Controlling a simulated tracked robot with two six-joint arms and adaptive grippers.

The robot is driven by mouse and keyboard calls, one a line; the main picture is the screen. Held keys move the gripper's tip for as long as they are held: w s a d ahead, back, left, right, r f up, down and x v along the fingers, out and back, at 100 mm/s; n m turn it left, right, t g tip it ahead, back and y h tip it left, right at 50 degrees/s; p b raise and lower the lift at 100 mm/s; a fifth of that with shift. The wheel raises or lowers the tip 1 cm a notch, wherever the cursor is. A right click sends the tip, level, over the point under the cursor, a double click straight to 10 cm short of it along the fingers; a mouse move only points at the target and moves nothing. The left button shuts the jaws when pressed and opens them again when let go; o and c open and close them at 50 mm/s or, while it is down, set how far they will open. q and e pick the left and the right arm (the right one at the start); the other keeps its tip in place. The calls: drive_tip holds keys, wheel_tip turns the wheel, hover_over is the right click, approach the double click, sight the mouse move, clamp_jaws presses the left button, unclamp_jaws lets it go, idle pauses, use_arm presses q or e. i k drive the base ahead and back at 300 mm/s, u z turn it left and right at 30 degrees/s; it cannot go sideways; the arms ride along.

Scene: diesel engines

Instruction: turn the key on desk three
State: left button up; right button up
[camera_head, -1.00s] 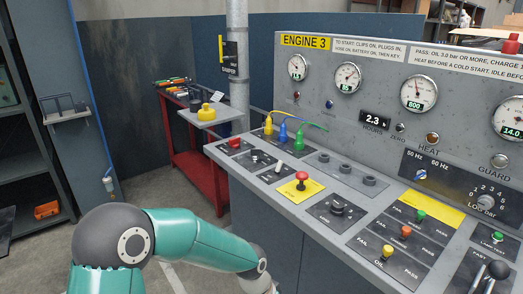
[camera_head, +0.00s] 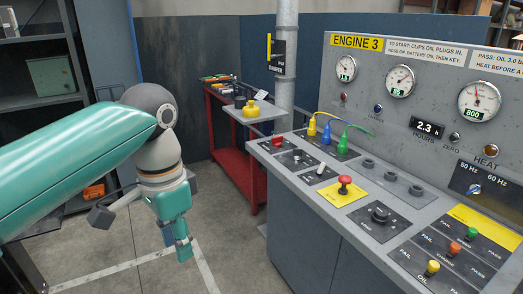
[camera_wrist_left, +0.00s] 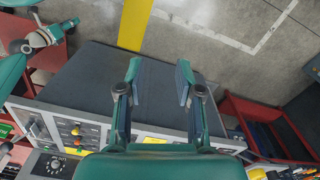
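The desk under the ENGINE 3 sign (camera_head: 357,43) fills the right half of the head view. My left gripper (camera_head: 183,243) hangs low over the floor, left of the desk and apart from the switch. In the left wrist view its two fingers (camera_wrist_left: 158,82) are spread with nothing between them. A teal arm, probably my right (camera_wrist_left: 38,40), shows at the upper left there; its finger state is unclear.
Yellow, blue and green plugs (camera_head: 326,132) with cables stand at the desk's back. Coloured buttons (camera_head: 455,248) sit near its front right. A red tool cart (camera_head: 237,165) stands behind the left end. Open floor (camera_head: 230,265) lies left of the desk.

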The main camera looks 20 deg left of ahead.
sight(299, 152)
drive_tip(key=u, duration=0.45)
drive_tip(key=i, duration=0.2)
drive_tip(key=u, duration=0.9)
drive_tip(key=i, duration=2.65)
drive_tip(key=z, duration=3.75)
